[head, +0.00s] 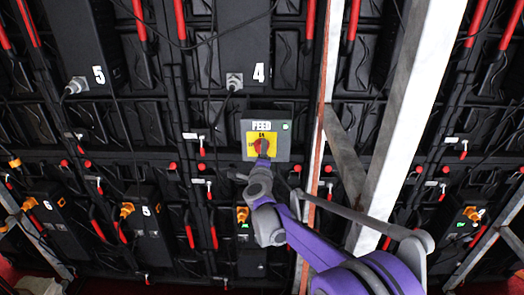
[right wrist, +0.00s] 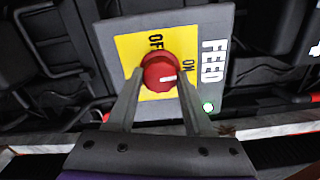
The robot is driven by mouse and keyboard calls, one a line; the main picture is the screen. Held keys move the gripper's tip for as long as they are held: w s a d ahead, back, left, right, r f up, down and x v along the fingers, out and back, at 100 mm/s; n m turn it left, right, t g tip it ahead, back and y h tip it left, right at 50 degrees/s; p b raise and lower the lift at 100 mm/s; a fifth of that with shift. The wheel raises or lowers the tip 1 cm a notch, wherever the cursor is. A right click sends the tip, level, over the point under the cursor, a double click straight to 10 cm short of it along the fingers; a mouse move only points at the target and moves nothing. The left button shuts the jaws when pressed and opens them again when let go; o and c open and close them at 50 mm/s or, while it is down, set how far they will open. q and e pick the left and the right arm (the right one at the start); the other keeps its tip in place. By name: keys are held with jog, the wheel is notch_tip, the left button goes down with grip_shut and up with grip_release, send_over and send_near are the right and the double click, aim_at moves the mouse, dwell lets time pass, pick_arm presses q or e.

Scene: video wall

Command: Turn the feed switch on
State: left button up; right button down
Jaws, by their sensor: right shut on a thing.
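The feed switch (head: 265,144) is a red knob on a yellow plate, on a grey box (head: 279,115) labelled FEED, in the middle of the head view. In the right wrist view, the red knob (right wrist: 160,73) has a white mark pointing toward the ON label (right wrist: 188,68), away from OFF. A green light (right wrist: 208,107) shows on the grey box. My right gripper (right wrist: 158,85) has its two fingers on either side of the knob and is shut on it. It covers the lower part of the knob in the head view (head: 262,158). My left gripper is out of view.
The back of the video wall is filled with black panels, cables and red handles. A pale metal beam (head: 412,110) slants down just right of the FEED box, close to my right arm.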

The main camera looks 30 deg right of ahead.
jog(key=shift+m, duration=0.4)
jog(key=shift+c, duration=1.4)
grip_release()
jog(key=shift+s, duration=0.1)
jog(key=b+v, duration=0.1)
jog(key=v, duration=0.9)
jog(key=shift+s, duration=0.25)
jog(key=shift+a, duration=0.2)
